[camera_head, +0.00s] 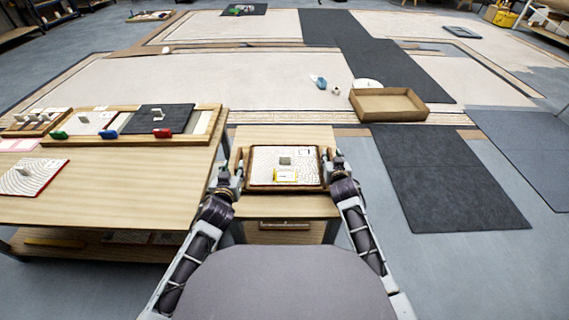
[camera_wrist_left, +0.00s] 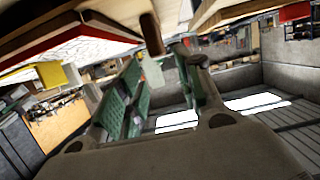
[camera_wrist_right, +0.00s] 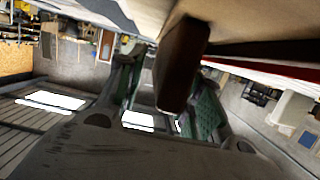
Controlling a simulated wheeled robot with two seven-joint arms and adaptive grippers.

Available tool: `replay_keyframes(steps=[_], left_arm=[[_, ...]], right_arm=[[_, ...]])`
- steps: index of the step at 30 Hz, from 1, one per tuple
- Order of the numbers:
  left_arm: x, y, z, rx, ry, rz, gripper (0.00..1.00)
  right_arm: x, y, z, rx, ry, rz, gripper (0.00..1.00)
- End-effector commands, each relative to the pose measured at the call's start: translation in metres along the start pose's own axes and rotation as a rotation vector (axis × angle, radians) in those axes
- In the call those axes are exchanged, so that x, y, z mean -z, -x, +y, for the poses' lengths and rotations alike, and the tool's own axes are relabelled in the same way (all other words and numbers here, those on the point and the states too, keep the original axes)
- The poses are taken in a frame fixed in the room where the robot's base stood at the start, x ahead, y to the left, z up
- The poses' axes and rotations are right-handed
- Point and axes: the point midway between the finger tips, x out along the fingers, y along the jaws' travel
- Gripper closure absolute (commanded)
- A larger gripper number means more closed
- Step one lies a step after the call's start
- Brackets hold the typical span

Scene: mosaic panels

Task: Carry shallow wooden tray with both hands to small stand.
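The shallow wooden tray (camera_head: 251,187) has a brown rim and holds a pale patterned panel with a grey knob and a yellow label. It lies level over the small light-wood stand (camera_head: 284,207); whether it touches the top I cannot tell. My left gripper (camera_head: 234,171) and right gripper (camera_head: 337,167) are at its two ends. In the left wrist view a brown handle (camera_wrist_left: 152,35) shows near the open fingertips (camera_wrist_left: 160,60). In the right wrist view a brown handle (camera_wrist_right: 184,62) shows between the spread fingers (camera_wrist_right: 168,75), covering part of one. Gaps show beside both handles.
A larger wooden table (camera_head: 120,185) with panels and a framed tray stands close on the left. Open floor lies to the right.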

Motion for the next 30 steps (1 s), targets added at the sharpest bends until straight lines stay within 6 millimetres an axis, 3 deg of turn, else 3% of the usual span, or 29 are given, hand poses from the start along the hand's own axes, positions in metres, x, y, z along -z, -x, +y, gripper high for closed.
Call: replay_keyframes(steps=[12,30], left_arm=[[0.0,0.027,0.0,0.001,0.0,0.0,0.64],[0.0,0.028,0.0,0.001,0.0,0.0,0.64]], right_arm=[[0.0,0.0,0.0,0.0,0.0,0.0,0.64],[-0.001,0.003,0.0,0.0,0.0,-0.001,0.64]])
